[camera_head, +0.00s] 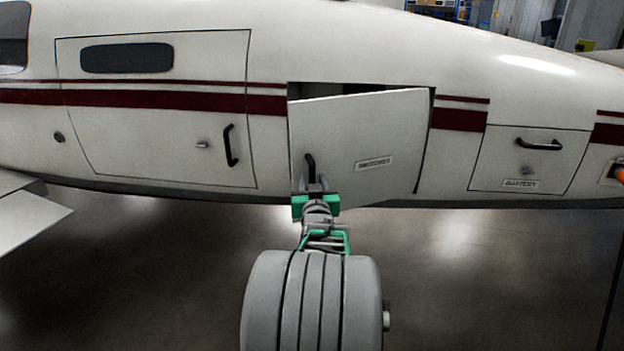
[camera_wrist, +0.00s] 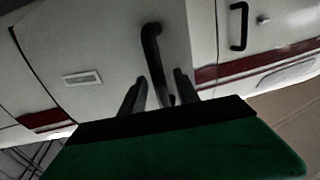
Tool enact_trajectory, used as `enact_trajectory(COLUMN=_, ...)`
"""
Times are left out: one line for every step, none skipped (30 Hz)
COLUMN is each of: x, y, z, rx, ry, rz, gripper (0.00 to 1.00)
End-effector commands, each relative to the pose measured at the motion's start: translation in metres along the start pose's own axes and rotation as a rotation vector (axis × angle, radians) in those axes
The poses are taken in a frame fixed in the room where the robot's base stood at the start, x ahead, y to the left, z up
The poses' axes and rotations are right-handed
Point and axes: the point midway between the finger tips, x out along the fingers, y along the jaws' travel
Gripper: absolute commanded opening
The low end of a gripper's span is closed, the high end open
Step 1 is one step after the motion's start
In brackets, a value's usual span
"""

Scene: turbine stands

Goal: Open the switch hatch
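The switch hatch (camera_head: 357,140) is a white panel labelled "SWITCHES" on the aircraft's side. It stands partly open, swung outward at its left edge, with a dark gap along its top and right side. Its black handle (camera_head: 310,166) is near the lower left corner. My gripper (camera_head: 315,185) is at the lower end of this handle. In the wrist view, the hatch (camera_wrist: 105,55) fills the upper left, and the handle (camera_wrist: 154,60) runs between the two dark fingers of my gripper (camera_wrist: 158,88). The fingers are apart, with small gaps beside the handle.
A closed door (camera_head: 155,135) with a black handle lies left of the hatch. A closed "BATTERY" hatch (camera_head: 530,160) lies to the right. A white wing-like surface (camera_head: 30,215) juts out at the lower left. The floor (camera_head: 150,270) below the aircraft looks clear.

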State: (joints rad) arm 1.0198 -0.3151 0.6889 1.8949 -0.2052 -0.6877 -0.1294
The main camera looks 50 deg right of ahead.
Motion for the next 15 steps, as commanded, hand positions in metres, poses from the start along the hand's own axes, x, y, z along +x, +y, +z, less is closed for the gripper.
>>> enact_trajectory(x=0.0027, y=-0.0001, z=-0.0001, rx=0.0, ry=0.0, rz=0.0, gripper=0.38)
enact_trajectory(x=0.0035, y=-0.0001, z=0.0, rx=0.0, ry=0.0, rz=0.0, gripper=0.38)
enact_trajectory(x=0.0038, y=-0.0001, z=0.0001, rx=0.0, ry=0.0, rz=0.0, gripper=0.38)
enact_trajectory(x=0.0039, y=-0.0002, z=0.0002, rx=0.0, ry=0.0, rz=0.0, gripper=0.38)
enact_trajectory(x=0.0038, y=-0.0002, z=0.0001, rx=0.0, ry=0.0, rz=0.0, gripper=0.38)
enact_trajectory(x=0.0037, y=-0.0002, z=0.0002, rx=0.0, ry=0.0, rz=0.0, gripper=0.38)
enact_trajectory(x=0.0036, y=-0.0002, z=0.0002, rx=0.0, ry=0.0, rz=0.0, gripper=0.38)
enact_trajectory(x=0.0036, y=-0.0003, z=0.0001, rx=0.0, ry=0.0, rz=0.0, gripper=0.38)
enact_trajectory(x=0.0035, y=-0.0003, z=0.0002, rx=0.0, ry=0.0, rz=0.0, gripper=0.34)
enact_trajectory(x=0.0035, y=-0.0003, z=0.0002, rx=0.0, ry=0.0, rz=0.0, gripper=0.32)
enact_trajectory(x=0.0035, y=-0.0003, z=0.0002, rx=0.0, ry=0.0, rz=0.0, gripper=0.29)
enact_trajectory(x=0.0035, y=-0.0003, z=0.0002, rx=0.0, ry=0.0, rz=0.0, gripper=0.26)
enact_trajectory(x=0.0034, y=-0.0003, z=0.0002, rx=0.0, ry=0.0, rz=-0.001, gripper=0.24)
enact_trajectory(x=0.0034, y=-0.0003, z=0.0001, rx=0.0, ry=0.0, rz=-0.001, gripper=0.21)
enact_trajectory(x=0.0034, y=-0.0004, z=0.0001, rx=0.0, ry=0.0, rz=-0.001, gripper=0.18)
